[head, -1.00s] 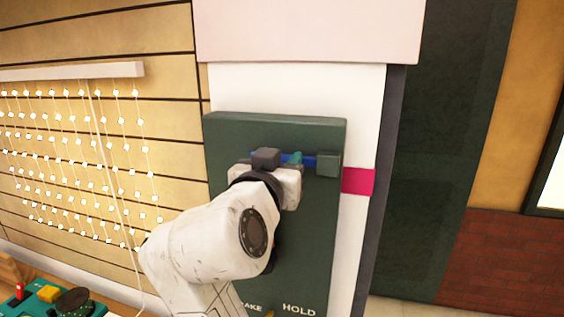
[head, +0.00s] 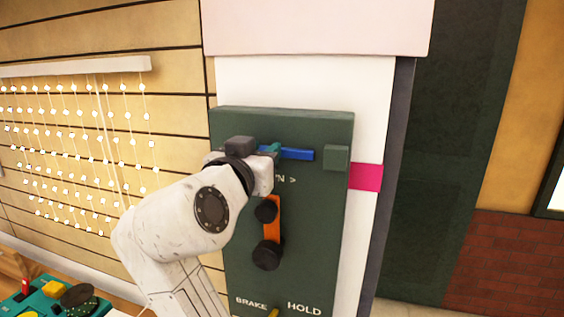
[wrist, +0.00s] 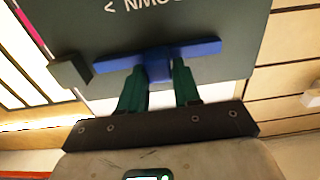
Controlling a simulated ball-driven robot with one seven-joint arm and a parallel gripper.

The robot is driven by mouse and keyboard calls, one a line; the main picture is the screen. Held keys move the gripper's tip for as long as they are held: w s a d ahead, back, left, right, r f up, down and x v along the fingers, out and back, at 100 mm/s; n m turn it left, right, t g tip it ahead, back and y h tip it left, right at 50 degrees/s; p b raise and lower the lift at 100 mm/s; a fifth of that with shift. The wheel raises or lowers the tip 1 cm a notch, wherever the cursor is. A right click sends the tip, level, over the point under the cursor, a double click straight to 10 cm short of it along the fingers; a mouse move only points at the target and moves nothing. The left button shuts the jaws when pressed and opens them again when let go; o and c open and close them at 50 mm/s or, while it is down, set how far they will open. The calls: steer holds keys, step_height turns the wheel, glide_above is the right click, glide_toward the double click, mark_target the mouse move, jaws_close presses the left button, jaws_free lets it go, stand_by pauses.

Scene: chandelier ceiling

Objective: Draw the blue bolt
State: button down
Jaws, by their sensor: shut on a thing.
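The blue bolt (head: 299,154) lies level across the upper part of a dark green panel (head: 320,235). Its right end is apart from the green bracket (head: 336,157), with a small gap between. In the wrist view the bolt (wrist: 197,50) shows both ends, and the bracket (wrist: 70,72) is off its left end. My gripper (head: 270,151) is at the bolt's left part in the head view. My wrist hides the bolt's left end in the head view.
An orange lever (head: 272,217) with dark knobs is below the bolt. A yellow part (head: 272,313) sits low by the BRAKE and HOLD lettering. Strings of small lights (head: 75,150) hang on the left wall. A teal box (head: 45,298) with controls stands lower left.

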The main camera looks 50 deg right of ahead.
steer(key=shift+w+a, duration=0.15)
steer(key=shift+w, duration=0.15)
steer(key=c, duration=0.9)
jaws_free()
steer(key=shift+w, duration=0.1)
steer(key=b+v, duration=0.2)
steer(key=v, duration=0.9)
